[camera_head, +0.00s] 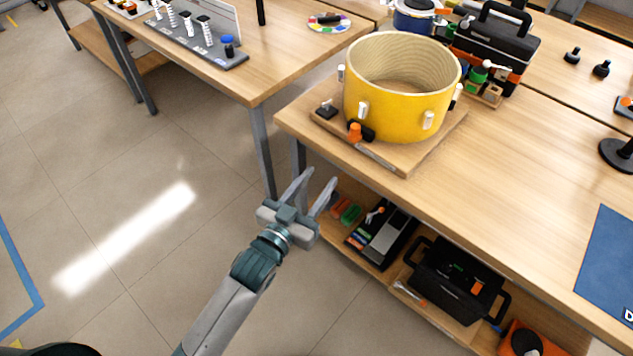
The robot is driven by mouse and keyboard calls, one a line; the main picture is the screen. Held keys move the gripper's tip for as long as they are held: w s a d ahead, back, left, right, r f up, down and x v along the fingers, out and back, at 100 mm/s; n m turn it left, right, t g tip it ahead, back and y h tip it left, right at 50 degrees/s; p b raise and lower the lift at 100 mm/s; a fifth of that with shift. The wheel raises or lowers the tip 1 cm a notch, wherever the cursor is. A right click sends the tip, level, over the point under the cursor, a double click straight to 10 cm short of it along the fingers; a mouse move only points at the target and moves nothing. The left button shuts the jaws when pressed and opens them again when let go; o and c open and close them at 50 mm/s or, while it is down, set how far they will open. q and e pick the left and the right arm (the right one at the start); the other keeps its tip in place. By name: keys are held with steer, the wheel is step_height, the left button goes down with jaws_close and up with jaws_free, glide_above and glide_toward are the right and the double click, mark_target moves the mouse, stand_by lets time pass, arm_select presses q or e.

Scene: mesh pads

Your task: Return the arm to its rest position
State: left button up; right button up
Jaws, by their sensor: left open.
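My left gripper (309,187) is open and empty. It is in the middle of the head view, over the floor beside the near corner of the right table (530,190), with its fingers pointing up toward the table edge. My left arm (228,312) reaches up to it from the bottom edge of the picture. My right gripper is not in view.
A yellow drum (398,110) stands on a wooden board (405,165) at the table corner. A black toolbox (497,45) is behind it. The shelf below holds a black case (455,285) and a grey tray (385,240). The tiled floor (130,190) at left is clear.

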arm_select(q)
steer(key=shift+f, duration=0.1)
steer(key=s+a+f+g+y, duration=0.1)
steer(key=s+a+f+g, duration=0.15)
steer(key=f, duration=0.85)
steer(key=s+a+f+n+g+y, duration=0.1)
steer(key=s+a+f+y, duration=0.15)
steer(key=f, duration=0.75)
steer(key=s+a+f+g+y, duration=0.1)
steer(key=s+a+f+g, duration=0.15)
steer(key=f, duration=0.85)
steer(key=s+a+f+g, duration=0.2)
steer(key=s+a+f, duration=0.1)
steer(key=s+f, duration=0.7)
steer(key=s+a+f+n+g+y, duration=0.1)
steer(key=s+a+f+g, duration=0.1)
steer(key=s+f, duration=0.8)
steer(key=s+a, duration=0.1)
steer(key=s, duration=0.2)
steer(key=shift+s+a+f, duration=0.15)
steer(key=shift+a+f, duration=0.05)
steer(key=shift+f, duration=0.05)
steer(key=shift+y, duration=0.25)
